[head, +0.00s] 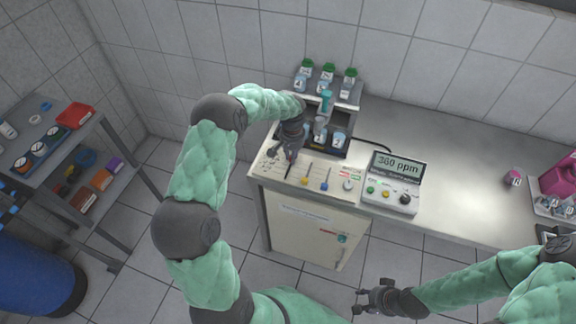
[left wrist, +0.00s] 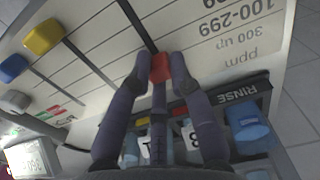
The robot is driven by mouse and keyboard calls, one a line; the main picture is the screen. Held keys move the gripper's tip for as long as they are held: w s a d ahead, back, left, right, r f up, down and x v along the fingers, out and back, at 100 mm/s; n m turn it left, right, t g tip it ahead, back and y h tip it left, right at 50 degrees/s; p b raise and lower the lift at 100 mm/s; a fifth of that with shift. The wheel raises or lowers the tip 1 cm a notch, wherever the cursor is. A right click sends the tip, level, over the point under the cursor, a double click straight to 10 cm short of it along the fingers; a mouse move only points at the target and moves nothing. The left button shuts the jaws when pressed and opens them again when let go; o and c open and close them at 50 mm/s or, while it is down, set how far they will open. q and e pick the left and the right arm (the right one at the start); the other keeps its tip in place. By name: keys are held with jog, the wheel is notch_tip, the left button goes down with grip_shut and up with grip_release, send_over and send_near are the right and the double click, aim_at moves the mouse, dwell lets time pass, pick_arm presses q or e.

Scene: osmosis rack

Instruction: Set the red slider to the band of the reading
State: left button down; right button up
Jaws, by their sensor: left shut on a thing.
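The red slider knob (left wrist: 160,67) sits between the fingertips of my left gripper (left wrist: 160,68), which is shut on it. In the head view my left gripper (head: 289,158) is over the slider panel (head: 268,179) and partly hides it. The panel's printed bands include "100-299" and "300 up", with "ppm" beside them. The knob appears roughly level with the "300 up" row, but its exact band is hard to tell. The meter (head: 398,166) reads 360 ppm. My right gripper (head: 362,299) is open and empty, in front of the counter.
A yellow knob (head: 304,181), a blue knob (head: 324,186) and a grey knob (head: 348,184) are right of the red one. A rack with green-capped bottles (head: 328,71) stands behind.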

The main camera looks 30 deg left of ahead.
pick_arm(q)
jog(key=shift+w+a, duration=0.1)
jog(key=shift+w, duration=0.65)
jog(key=shift+r, duration=0.1)
jog(key=shift+w, duration=0.1)
jog(key=c, duration=1.3)
grip_release()
jog(key=shift+o, duration=1.1)
jog(key=shift+w, duration=0.1)
notch_tip(320, 180, up, 12)
